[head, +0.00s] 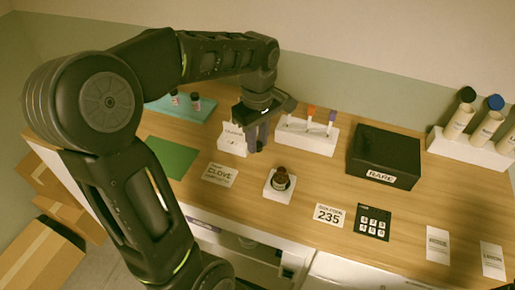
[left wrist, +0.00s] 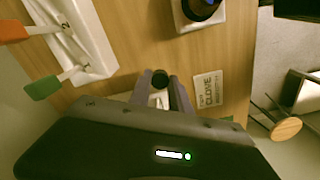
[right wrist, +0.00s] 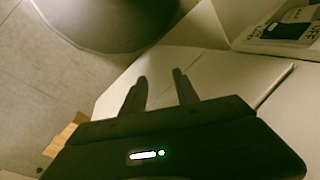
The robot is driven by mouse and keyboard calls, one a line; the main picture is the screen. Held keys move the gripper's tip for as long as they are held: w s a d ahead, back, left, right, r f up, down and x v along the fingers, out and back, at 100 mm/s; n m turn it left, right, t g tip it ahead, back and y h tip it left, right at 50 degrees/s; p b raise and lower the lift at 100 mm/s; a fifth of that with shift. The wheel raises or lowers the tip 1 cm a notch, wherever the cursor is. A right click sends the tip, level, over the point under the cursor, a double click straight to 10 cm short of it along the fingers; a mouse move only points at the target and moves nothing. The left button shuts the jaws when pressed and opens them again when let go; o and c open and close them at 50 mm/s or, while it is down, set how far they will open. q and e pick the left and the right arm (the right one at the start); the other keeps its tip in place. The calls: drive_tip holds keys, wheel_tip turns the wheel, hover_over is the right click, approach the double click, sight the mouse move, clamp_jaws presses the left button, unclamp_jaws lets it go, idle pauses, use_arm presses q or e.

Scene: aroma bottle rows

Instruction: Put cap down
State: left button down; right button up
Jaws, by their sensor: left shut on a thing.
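My left gripper (head: 258,137) hangs over the middle of the table, behind the brown bottle (head: 280,180). The left wrist view shows its fingers (left wrist: 160,88) shut on a small black round cap (left wrist: 160,78); the fingers hide part of it. The bottle stands upright on a white square base (head: 271,192); its top also shows at the upper edge of the left wrist view (left wrist: 203,8). My right gripper (right wrist: 161,86) is open and empty in the right wrist view, away from these things.
A white holder (head: 306,141) with colour-topped sticks stands behind the bottle. A small white labelled stand (head: 231,143) is left of my gripper. The CLOVE card (head: 220,174), green mat (head: 170,157), black RARE box (head: 383,152), 235 card (head: 328,215) and keypad (head: 373,222) lie around.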

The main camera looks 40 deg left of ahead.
sight(258, 144)
use_arm(q)
drive_tip(key=shift+f, duration=0.1)
drive_tip(key=shift+f, duration=1.8)
drive_tip(key=shift+f, duration=0.2)
drive_tip(key=c, duration=1.2)
unclamp_jaws()
drive_tip(key=shift+r, duration=0.1)
wheel_tip(258, 144, up, 12)
drive_tip(key=shift+r, duration=0.15)
